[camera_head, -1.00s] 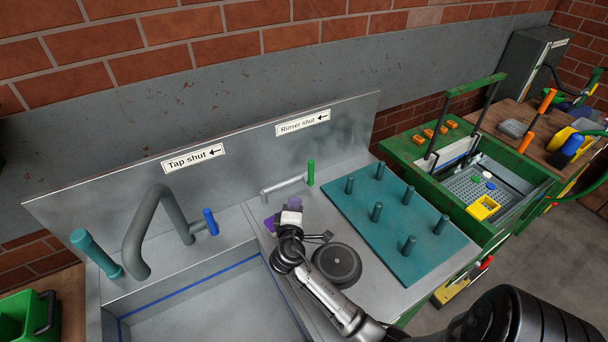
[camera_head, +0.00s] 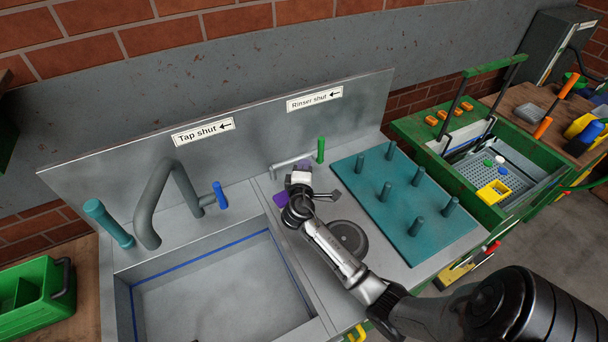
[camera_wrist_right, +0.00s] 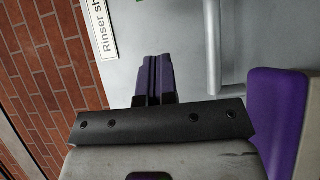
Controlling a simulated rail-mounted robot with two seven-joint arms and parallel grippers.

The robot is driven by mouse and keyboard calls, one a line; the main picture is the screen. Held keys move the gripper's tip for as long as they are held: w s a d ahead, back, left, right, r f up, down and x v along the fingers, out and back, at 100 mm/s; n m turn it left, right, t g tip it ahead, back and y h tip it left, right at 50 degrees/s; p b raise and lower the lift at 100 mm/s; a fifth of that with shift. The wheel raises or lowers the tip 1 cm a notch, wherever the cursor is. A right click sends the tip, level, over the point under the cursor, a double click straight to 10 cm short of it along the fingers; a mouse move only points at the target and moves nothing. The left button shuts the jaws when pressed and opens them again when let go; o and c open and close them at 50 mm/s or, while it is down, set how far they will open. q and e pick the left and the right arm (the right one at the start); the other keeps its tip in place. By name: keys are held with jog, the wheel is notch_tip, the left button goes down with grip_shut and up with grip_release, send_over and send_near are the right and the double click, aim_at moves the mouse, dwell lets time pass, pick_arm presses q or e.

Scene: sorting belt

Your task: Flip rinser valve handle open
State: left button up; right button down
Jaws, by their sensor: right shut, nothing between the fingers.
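The rinser valve handle (camera_head: 321,149) is a short green lever standing upright at the right end of a thin pale pipe (camera_head: 292,162). A sign above it reads "Rinser shut" (camera_head: 314,99) with an arrow pointing left. My right gripper (camera_head: 300,167) is shut and empty, just left of the handle and in front of the pipe. A gap shows between gripper and handle. In the right wrist view its purple fingers (camera_wrist_right: 153,78) are together, with the pipe (camera_wrist_right: 212,45) to their right and a sliver of green at the top edge. My left gripper is out of view.
The tap (camera_head: 158,200) with its blue handle (camera_head: 221,195) and the sink (camera_head: 205,292) lie to the left. A teal peg board (camera_head: 400,237) is close on the right. A dark round disc (camera_head: 347,239) lies beside my right forearm. The backsplash (camera_head: 255,130) rises behind the pipe.

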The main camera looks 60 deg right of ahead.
aim_at(319, 149)
jog(key=w+d, duration=0.1)
jog(key=d, duration=0.6)
jog(key=shift+d, duration=0.35)
